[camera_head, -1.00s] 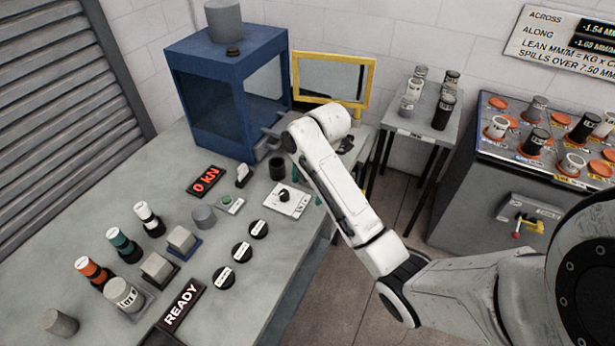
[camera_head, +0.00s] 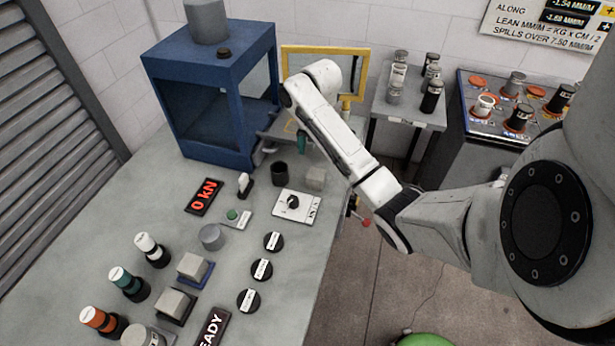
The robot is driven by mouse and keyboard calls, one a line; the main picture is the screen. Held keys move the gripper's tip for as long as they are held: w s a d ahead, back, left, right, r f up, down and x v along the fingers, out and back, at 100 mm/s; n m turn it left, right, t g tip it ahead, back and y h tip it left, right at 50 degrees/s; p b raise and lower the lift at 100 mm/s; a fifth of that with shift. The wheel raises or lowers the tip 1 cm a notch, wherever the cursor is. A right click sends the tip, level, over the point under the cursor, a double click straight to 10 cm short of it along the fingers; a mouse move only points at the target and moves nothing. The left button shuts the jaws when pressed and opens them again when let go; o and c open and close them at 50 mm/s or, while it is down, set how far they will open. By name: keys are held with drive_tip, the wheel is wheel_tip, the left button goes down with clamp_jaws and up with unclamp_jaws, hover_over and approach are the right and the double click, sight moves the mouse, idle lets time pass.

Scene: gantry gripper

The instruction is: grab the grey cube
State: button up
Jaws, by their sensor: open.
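Another grey cube (camera_head: 193,265) sits on a blue-edged base, and a third grey cube (camera_head: 174,304) sits on a dark base at the front left. I cannot tell which one the task means. My gripper (camera_head: 302,143) is mostly hidden behind my white forearm. Only a teal finger part shows, above and beyond the lone cube and apart from it in the picture. The gripper is open; no object shows in it.
A blue press (camera_head: 210,85) stands at the back, with its yellow-framed door (camera_head: 327,50) swung open. A black cup (camera_head: 280,173), a dial panel (camera_head: 292,205) and black discs (camera_head: 262,270) are nearby. A small side table (camera_head: 409,112) holds several cylinders.

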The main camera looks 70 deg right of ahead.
sight(316, 174)
wheel_tip(316, 174, down, 3)
drive_tip(key=shift+f+b, duration=0.1)
drive_tip(key=shift+b, duration=1.15)
drive_tip(key=shift+w+a+f+p, duration=0.1)
drive_tip(key=shift+f+p, duration=0.45)
drive_tip(key=shift+f, duration=3.2)
drive_tip(key=shift+c, duration=0.5)
drive_tip(key=c, duration=1.2)
